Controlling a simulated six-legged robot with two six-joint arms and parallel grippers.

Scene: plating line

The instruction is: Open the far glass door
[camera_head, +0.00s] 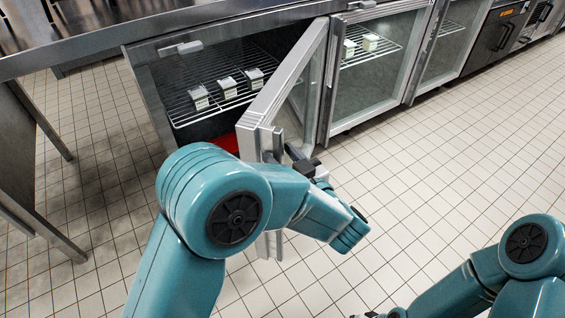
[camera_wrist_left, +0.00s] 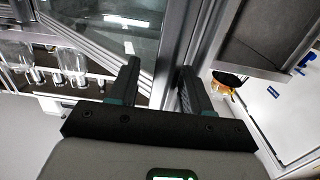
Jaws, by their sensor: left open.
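The leftmost glass door (camera_head: 304,92) of the steel under-counter cabinet stands swung open toward me, its framed edge facing my left arm. My left gripper (camera_head: 283,152) is at the outer edge of this door. In the left wrist view its two dark fingers (camera_wrist_left: 160,72) are apart, with a silver frame (camera_wrist_left: 178,45) seen between and beyond them; whether they touch it I cannot tell. Glass (camera_wrist_left: 105,22) shows left of the fingers. Two more glass doors, a middle one (camera_head: 372,85) and a right one (camera_head: 437,45), look shut. Of my right gripper (camera_head: 368,315) only dark bits show at the bottom edge.
Inside the open bay, several small white-and-green boxes (camera_head: 228,87) stand on a wire shelf (camera_head: 185,109), and something red (camera_head: 226,143) lies below. A steel counter (camera_head: 130,37) runs above. Table legs (camera_head: 45,120) stand at left. The tiled floor (camera_head: 440,165) at right is clear.

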